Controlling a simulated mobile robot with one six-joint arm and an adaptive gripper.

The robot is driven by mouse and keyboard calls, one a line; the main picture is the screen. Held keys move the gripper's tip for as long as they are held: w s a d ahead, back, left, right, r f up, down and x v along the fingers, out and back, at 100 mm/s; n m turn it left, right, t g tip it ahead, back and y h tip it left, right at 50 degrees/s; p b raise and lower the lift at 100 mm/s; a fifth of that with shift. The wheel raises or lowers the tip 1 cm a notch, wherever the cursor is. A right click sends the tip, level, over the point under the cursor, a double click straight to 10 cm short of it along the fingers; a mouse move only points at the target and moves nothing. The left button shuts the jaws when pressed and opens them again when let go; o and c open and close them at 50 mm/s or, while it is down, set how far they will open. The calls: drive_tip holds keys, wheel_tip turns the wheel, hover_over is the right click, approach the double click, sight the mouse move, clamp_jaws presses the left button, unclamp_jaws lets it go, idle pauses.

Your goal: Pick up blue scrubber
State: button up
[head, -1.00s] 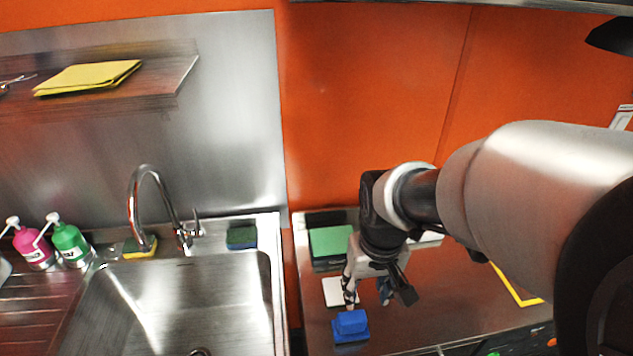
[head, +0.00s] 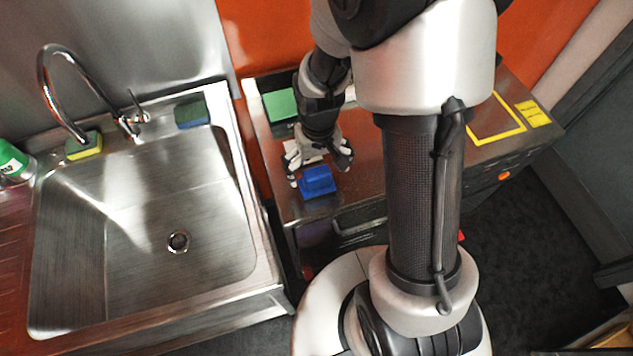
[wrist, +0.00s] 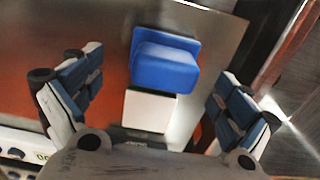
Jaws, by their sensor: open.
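The blue scrubber (head: 317,181) lies on the metal counter near its front edge, right of the sink. In the wrist view the blue scrubber (wrist: 165,62) is ahead of the fingertips, a little left of centre between them. My gripper (head: 318,172) is open and empty, with its fingers just behind and around the near sides of the scrubber in the head view. In the wrist view my gripper (wrist: 152,95) shows both fingers spread wide. A white block (wrist: 149,110) lies between the fingers, closer to the palm than the scrubber. I cannot tell whether any finger touches the scrubber.
A green pad (head: 281,104) lies behind on the counter (head: 372,160). The sink (head: 120,220) is at left, with a dark sponge (head: 192,114) and a yellow-green sponge (head: 84,146) on its rim. A yellow-outlined area (head: 497,121) marks the counter's right side.

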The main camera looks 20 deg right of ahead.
sight(317, 182)
drive_tip(key=f+b, duration=0.1)
drive_tip(key=f, duration=0.2)
drive_tip(key=f+b, duration=0.1)
drive_tip(key=f, duration=0.1)
drive_tip(key=shift+s+a+f, duration=0.15)
drive_tip(key=shift+a+f, duration=0.05)
drive_tip(key=shift+f, duration=0.2)
drive_tip(key=shift+r, duration=0.1)
drive_tip(key=shift+c, duration=0.4)
drive_tip(key=c, duration=1.1)
